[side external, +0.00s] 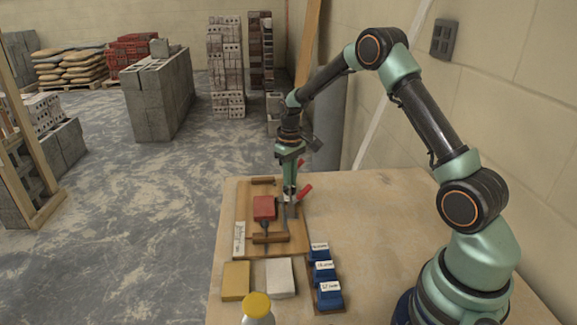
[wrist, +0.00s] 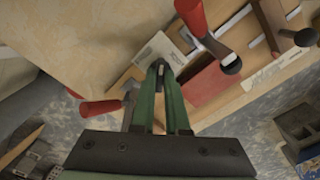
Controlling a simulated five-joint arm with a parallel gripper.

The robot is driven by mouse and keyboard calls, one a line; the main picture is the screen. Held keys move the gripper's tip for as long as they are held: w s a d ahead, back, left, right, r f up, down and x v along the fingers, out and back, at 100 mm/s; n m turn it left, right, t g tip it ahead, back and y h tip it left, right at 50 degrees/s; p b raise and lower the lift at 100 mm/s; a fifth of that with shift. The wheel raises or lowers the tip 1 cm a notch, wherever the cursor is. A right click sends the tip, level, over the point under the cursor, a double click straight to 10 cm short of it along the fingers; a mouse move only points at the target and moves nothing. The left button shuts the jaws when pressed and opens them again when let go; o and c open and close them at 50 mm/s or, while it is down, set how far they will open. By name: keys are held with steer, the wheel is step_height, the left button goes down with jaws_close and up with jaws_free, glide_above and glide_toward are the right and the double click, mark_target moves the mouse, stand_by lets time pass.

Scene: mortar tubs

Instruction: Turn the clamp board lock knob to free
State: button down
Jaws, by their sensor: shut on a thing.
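The wooden clamp board (side external: 243,203) lies on the bench with a red block (side external: 264,207) on it. The red block also shows in the wrist view (wrist: 214,88). My gripper (side external: 289,198) points down at the board's right side, and its green fingers meet at the tips in the wrist view (wrist: 160,68). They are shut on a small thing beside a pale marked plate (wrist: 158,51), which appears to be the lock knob. The fingers hide most of it, and I cannot read its setting. Two red-handled levers flank the fingers, one at upper right (wrist: 190,16) and one at lower left (wrist: 98,109).
A yellow block (side external: 236,281) and a white block (side external: 280,277) lie in front of the board. Several labelled blue holders (side external: 329,294) stand at right front. A container with a yellow lid (side external: 257,305) is nearest the camera. The bench's right side (side external: 365,230) is clear.

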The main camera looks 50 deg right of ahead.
steer(key=n, duration=0.5)
steer(key=shift+n, duration=2.4)
steer(key=c, duration=0.9)
jaws_free()
step_height(320, 180, up, 12)
steer(key=shift+r, duration=0.1)
